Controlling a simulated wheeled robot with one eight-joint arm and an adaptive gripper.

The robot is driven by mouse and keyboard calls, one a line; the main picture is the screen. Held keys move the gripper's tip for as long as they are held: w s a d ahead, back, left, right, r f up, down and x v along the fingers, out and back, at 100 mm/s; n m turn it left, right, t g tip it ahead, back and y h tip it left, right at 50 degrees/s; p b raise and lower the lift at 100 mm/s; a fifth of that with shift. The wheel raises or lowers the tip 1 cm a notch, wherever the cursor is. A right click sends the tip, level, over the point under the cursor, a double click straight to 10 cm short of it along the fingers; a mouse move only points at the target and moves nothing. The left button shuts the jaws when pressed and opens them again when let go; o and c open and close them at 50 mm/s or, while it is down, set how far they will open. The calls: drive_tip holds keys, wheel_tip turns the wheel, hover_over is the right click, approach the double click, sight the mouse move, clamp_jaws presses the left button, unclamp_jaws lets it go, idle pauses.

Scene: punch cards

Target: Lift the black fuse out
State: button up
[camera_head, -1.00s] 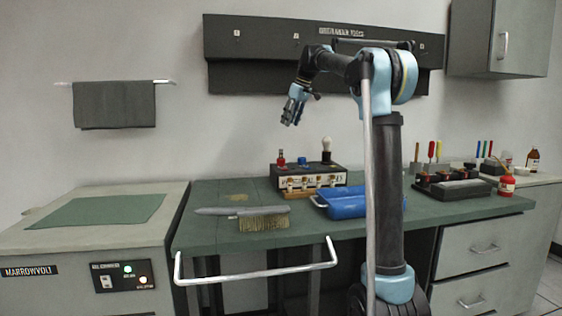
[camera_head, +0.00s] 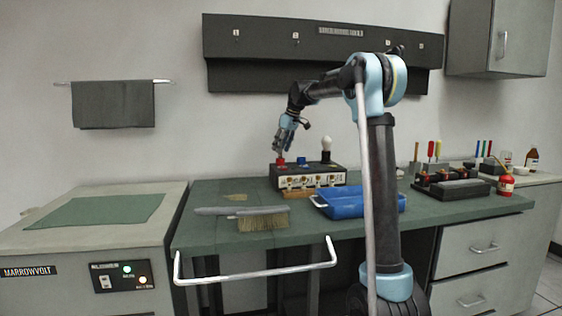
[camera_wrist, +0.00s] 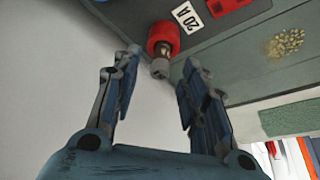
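The fuse box (camera_head: 337,180) stands at the back of the green bench with a red fuse at its left, a blue one (camera_head: 303,162) in the middle and a black-based one with a white bulb-like top, the black fuse (camera_head: 326,157), at its right. My gripper (camera_head: 281,150) is just above the red fuse (camera_head: 281,162), left of the black fuse. In the wrist view my gripper (camera_wrist: 161,60) is open, with the red fuse (camera_wrist: 163,37) and its grey tip ahead between the fingers. I cannot tell whether they touch. The black fuse is not seen there.
A blue tray (camera_head: 362,204) and a brush (camera_head: 258,217) lie in front of the box. Racks with coloured-handled tools (camera_head: 434,150) stand at the right.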

drive_tip(key=shift+x, duration=1.4)
drive_tip(key=shift+d, duration=0.1)
clamp_jaws()
drive_tip(key=shift+r, duration=0.1)
wheel_tip(320, 180, up, 10)
drive_tip(key=shift+f, duration=0.1)
